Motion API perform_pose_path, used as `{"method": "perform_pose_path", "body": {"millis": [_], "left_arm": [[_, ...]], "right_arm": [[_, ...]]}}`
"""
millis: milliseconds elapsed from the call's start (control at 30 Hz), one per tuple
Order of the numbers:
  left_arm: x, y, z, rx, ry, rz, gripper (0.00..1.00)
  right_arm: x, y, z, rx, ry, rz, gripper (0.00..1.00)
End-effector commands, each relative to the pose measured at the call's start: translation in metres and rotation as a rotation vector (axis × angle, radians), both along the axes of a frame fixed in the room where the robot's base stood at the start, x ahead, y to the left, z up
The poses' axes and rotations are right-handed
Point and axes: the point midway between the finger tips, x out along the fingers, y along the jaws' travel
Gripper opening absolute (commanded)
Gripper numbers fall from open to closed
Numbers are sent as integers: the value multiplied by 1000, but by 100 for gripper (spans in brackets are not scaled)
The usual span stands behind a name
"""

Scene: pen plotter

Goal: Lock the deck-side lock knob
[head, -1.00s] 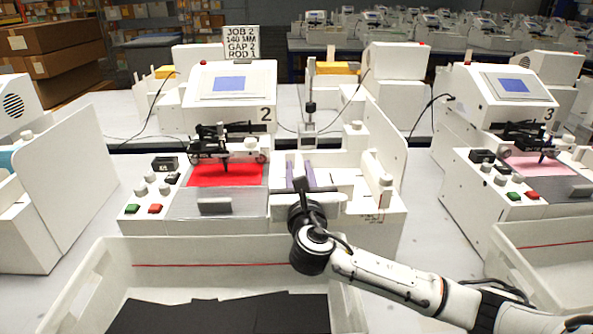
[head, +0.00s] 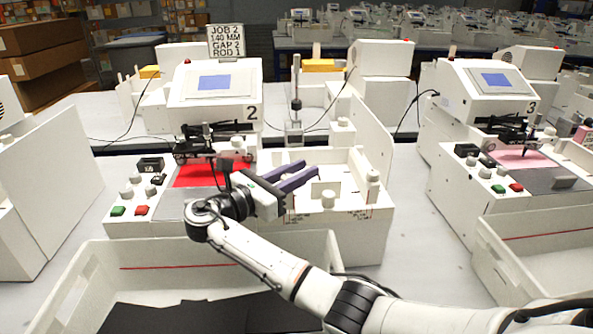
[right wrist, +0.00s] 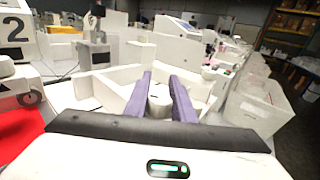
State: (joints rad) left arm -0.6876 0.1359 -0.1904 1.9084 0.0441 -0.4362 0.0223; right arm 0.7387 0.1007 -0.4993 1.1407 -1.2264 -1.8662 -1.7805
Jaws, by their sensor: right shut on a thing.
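My right gripper (head: 311,170) reaches over the deck of machine 2, its two purple fingers pointing right and away. In the right wrist view the fingers (right wrist: 159,76) are shut on a white round knob (right wrist: 159,98), which stands between them. In the head view this knob is hidden by the gripper. I cannot tell from a mark which way the held knob is turned. My left gripper is not in view.
Machine 2 has a red sheet (head: 195,174), a black pen carriage (head: 210,140) and a button panel (head: 137,195) on the left. A white bin (head: 75,262) with dark sheets stands in front. A tall white side panel (head: 372,140) bounds the deck's right.

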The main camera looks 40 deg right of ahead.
Motion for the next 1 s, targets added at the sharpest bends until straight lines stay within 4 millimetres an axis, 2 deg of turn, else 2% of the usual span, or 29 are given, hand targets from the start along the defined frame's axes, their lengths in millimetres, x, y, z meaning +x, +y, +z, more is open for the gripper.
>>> {"method": "perform_pose_path", "body": {"millis": [200, 400, 1000], "left_arm": [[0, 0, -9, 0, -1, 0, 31], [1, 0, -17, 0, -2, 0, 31], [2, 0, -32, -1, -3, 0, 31]], "right_arm": [[-6, 2, -2, 5, 1, -182, 0], [-10, 1, -3, 4, 2, -286, 0], [-16, 1, -1, 1, 1, -437, 0]]}}
